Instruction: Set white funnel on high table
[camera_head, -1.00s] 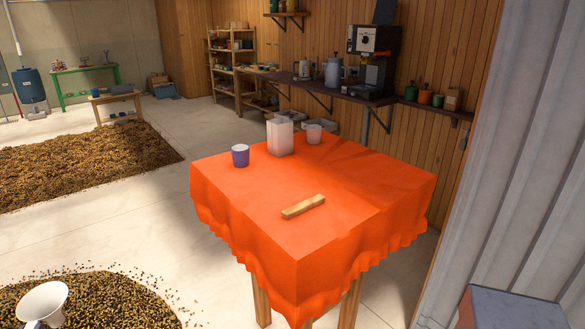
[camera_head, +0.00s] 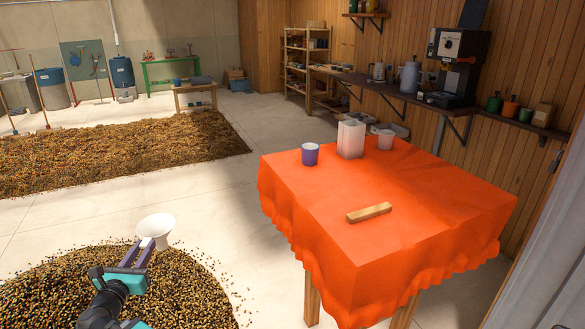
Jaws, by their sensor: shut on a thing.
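The white funnel (camera_head: 157,226) is at the lower left, above the round bean pile and the pale floor. My gripper (camera_head: 146,243) is shut on the funnel and holds it with its wide mouth up. The high table, covered by an orange cloth (camera_head: 310,220), stands to the right, with a clear gap between it and the funnel.
The front and left of the tabletop are bare around the block. A round bean pile (camera_head: 190,295) lies under my arm, and a larger bean bed (camera_head: 110,147) lies behind. A wall shelf (camera_head: 420,95) with a coffee machine runs behind the table.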

